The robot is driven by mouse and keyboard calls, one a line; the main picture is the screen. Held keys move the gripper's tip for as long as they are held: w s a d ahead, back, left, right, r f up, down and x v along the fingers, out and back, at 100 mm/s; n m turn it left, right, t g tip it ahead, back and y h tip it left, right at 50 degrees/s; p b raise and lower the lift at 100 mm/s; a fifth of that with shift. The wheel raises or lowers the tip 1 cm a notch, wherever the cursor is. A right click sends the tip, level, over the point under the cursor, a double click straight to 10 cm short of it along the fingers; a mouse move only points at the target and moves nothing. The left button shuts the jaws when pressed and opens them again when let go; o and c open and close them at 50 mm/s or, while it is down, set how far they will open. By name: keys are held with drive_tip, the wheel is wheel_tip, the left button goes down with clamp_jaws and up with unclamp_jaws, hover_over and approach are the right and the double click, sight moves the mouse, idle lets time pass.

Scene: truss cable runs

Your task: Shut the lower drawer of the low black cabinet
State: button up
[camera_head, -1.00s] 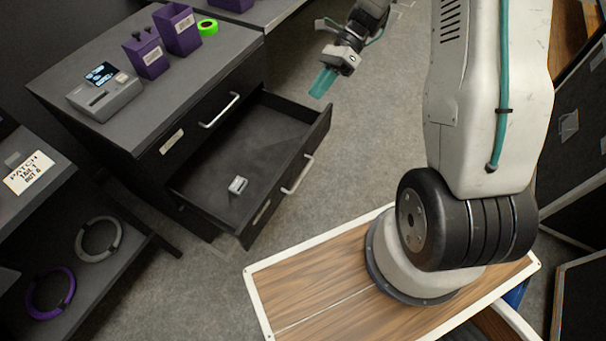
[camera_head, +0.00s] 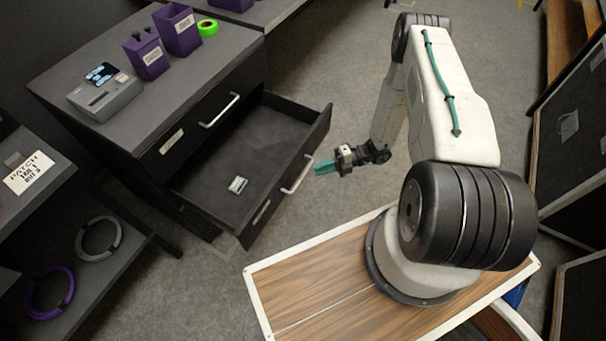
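The low black cabinet (camera_head: 75,80) stands at the left with a grey top. Its upper drawer is shut and has a silver bar handle (camera_head: 220,111). The lower drawer (camera_head: 225,185) is pulled well out, with a silver handle (camera_head: 297,175) on its front. A small light grey object (camera_head: 238,185) lies inside the drawer. My gripper (camera_head: 318,168) has teal fingers and is just right of the lower drawer's front, near the handle, pointing left. I see no contact with the handle. The fingers are too small to tell whether they are apart.
On the cabinet top are a grey device (camera_head: 105,95), purple bins (camera_head: 178,28) and a green tape roll (camera_head: 207,27). A shelf at the left holds a grey cable ring (camera_head: 98,237) and a purple one (camera_head: 50,292). Carpet (camera_head: 330,80) is clear beyond the drawer. Dark panels (camera_head: 570,130) stand right.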

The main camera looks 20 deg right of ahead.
sight(303, 174)
drive_tip(key=x, duration=0.6)
drive_tip(key=shift+a, duration=0.4)
clamp_jaws()
